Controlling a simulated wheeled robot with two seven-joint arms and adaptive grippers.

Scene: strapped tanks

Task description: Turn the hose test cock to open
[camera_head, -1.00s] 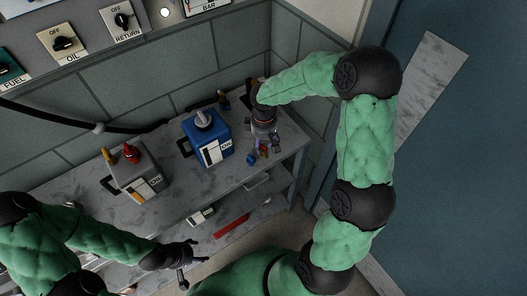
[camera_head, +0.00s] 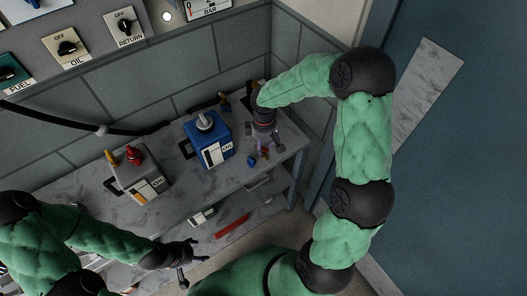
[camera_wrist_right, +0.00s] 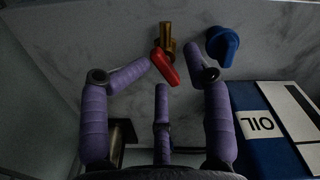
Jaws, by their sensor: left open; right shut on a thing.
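The test cock is a brass fitting (camera_wrist_right: 166,36) with a red lever (camera_wrist_right: 165,67) on the grey marble bench, near its right end. In the right wrist view the lever lies slantwise between the purple fingers of my right gripper (camera_wrist_right: 170,66), which is shut on it. In the head view my right gripper (camera_head: 262,146) points down over the bench, right of the blue tank, and hides most of the cock. My left gripper (camera_head: 196,251) is open and empty, low in front of the bench and away from the cock.
A blue oil tank (camera_head: 194,129) stands left of the right gripper; a grey tank (camera_head: 128,177) stands further left. A blue knob (camera_wrist_right: 222,44) is beside the cock. A black hose (camera_head: 60,120) runs along the tiled wall. A red bar (camera_head: 233,226) lies on the lower shelf.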

